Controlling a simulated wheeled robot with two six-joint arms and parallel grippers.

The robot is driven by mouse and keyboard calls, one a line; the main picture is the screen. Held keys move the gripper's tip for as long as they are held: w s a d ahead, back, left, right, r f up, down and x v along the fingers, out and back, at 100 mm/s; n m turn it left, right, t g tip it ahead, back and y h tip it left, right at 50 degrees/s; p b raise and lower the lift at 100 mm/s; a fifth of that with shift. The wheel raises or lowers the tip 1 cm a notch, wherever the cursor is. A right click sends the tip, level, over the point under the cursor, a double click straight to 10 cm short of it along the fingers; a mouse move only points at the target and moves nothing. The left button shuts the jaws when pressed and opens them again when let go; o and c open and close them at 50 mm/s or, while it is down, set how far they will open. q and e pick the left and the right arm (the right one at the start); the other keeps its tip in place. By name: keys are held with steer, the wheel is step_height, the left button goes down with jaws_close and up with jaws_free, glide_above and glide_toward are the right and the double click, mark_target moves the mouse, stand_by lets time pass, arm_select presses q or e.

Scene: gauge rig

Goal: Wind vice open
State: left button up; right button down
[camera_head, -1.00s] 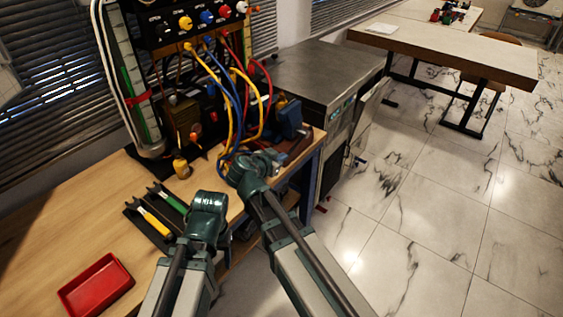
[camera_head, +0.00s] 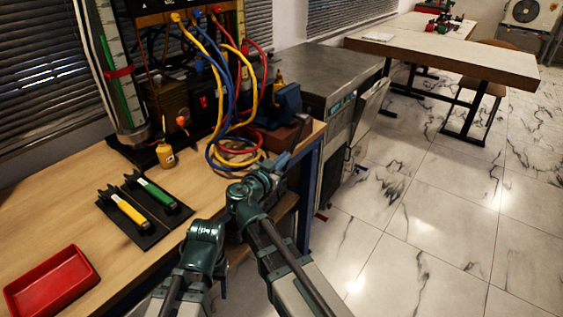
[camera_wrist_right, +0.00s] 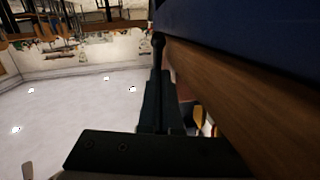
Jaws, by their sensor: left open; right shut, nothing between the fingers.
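The blue vice (camera_head: 287,103) stands on a reddish-brown block at the right end of the wooden bench. Its blue body (camera_wrist_right: 250,30) fills the upper right of the right wrist view. A thin dark rod with a rounded end (camera_wrist_right: 158,43) shows below it, perhaps the vice handle. My right gripper (camera_head: 281,163) is in front of and below the vice, near the bench corner. Its dark fingers (camera_wrist_right: 160,105) are shut and empty, close to a wooden edge; contact cannot be told. My left arm shows at the lower middle, but its gripper fingers are hidden.
Yellow, blue and red cables (camera_head: 225,100) hang beside the vice. A small yellow bottle (camera_head: 167,156), two tools on dark holders (camera_head: 150,222) and a red tray (camera_head: 52,283) lie on the bench (camera_head: 75,200). A grey metal cabinet (camera_head: 325,72) stands behind.

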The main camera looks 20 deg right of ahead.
steer(key=shift+w+d+f, duration=0.15)
steer(key=shift+d+f, duration=0.05)
steer(key=shift+f, duration=0.15)
stand_by(0.4)
